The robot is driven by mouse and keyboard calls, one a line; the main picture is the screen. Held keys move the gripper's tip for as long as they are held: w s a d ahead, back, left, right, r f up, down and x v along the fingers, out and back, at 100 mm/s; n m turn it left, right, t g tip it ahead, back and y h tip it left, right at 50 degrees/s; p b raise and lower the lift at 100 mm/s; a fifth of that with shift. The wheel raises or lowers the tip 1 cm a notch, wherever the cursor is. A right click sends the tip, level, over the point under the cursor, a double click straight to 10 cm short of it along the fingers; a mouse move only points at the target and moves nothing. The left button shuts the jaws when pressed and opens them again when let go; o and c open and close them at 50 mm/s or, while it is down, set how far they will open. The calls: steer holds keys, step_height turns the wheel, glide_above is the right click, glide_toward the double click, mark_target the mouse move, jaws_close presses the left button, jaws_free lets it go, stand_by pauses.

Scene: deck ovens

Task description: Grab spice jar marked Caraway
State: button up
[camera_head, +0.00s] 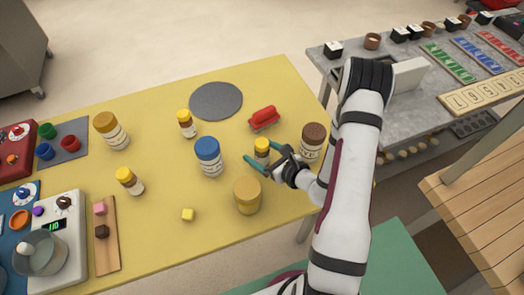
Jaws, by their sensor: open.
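Several jars stand upright on the yellow table, and their label words are too small to read, so I cannot tell which is Caraway. A small yellow-lidded jar (262,147) stands at my gripper (264,153). The gripper is open, with its teal fingers on either side of this jar's lower part; whether they touch it I cannot tell. Other small yellow-lidded jars are the back one (186,122) and the left one (129,180). Larger jars have a blue lid (208,156), a brown lid (312,141), a tan lid (109,129) and a yellow lid (247,194).
A red bottle-like object (264,118) lies behind the gripper, near a grey round mat (216,101). A small yellow cube (188,214) sits at the front. A scale (57,235) and a wooden board (106,255) are at left. The table's front middle is mostly clear.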

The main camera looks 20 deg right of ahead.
jaws_close()
stand_by(0.4)
